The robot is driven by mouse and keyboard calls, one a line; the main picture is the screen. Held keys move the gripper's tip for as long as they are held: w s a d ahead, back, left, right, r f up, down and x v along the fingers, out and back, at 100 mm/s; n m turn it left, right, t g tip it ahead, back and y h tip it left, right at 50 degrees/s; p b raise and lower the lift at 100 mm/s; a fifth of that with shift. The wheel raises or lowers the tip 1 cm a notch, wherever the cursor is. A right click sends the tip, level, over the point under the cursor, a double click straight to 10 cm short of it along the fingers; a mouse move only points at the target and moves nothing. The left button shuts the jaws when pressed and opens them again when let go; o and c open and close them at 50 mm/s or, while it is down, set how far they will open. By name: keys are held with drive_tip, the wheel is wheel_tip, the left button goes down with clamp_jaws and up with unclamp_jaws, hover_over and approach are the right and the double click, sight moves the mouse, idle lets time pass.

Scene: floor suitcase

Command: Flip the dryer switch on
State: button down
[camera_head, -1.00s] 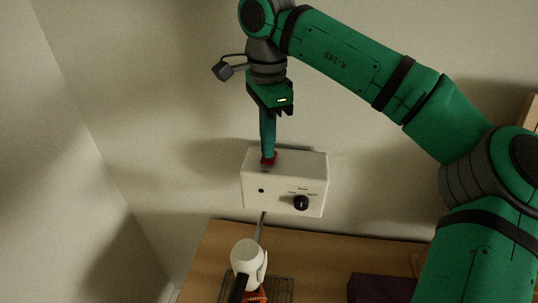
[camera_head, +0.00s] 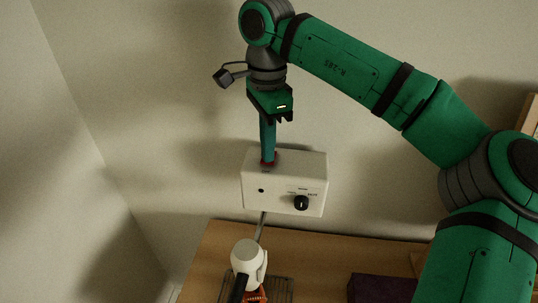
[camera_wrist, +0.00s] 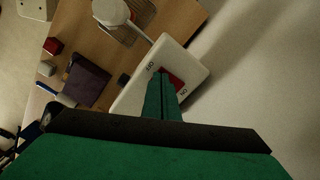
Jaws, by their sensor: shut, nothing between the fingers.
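The dryer's white wall box (camera_head: 285,183) hangs on the wall above the table. It has a black knob (camera_head: 301,202) on its front. A red rocker switch (camera_head: 271,157) is on its top face, partly hidden by my fingers. In the wrist view the red switch (camera_wrist: 174,80) lies between an OFF mark and an ON mark. My gripper (camera_head: 268,160) points down with its fingers together and empty, tips at the switch. The wrist view shows the fingertips (camera_wrist: 160,76) over the OFF side of the switch; whether they press it I cannot tell.
The white dryer (camera_head: 247,256) stands below the box over a dark wire rack (camera_head: 281,290) on the wooden table (camera_head: 220,243). A dark purple item (camera_head: 380,288) lies to the right. A red object (camera_wrist: 53,46) shows in the wrist view. The wall left of the box is clear.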

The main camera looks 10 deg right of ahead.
drive_tip(key=shift+f, duration=0.3)
drive_tip(key=shift+r, duration=3.55)
